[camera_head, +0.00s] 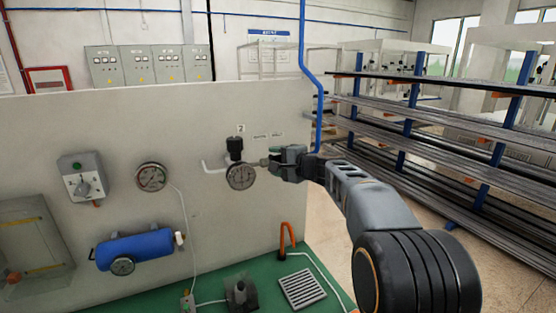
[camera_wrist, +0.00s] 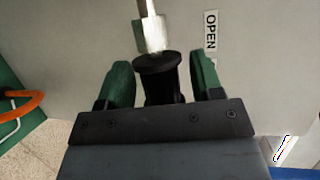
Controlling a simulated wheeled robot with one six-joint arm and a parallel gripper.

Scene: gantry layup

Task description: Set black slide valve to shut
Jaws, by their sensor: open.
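The black slide valve shows in the wrist view as a round black sleeve (camera_wrist: 160,78) with a flared rim, on a pale metal stem. My gripper (camera_head: 277,160) is at the panel, right of the round gauge, its jaws open. In the wrist view its two green fingers stand on either side of the black sleeve, with a gap visible on both sides; it looks not clamped. An OPEN label (camera_wrist: 210,31) is on the panel beside the stem. In the head view my gripper largely hides the sleeve; only the pale stem (camera_head: 263,162) shows.
A round gauge (camera_head: 240,177) and a black fitting (camera_head: 234,147) sit just left of my gripper. Farther left are another gauge (camera_head: 151,177), a switch box (camera_head: 82,177) and a blue tank (camera_head: 135,249). A rack (camera_head: 430,107) stands right. An orange handle (camera_head: 287,237) is below.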

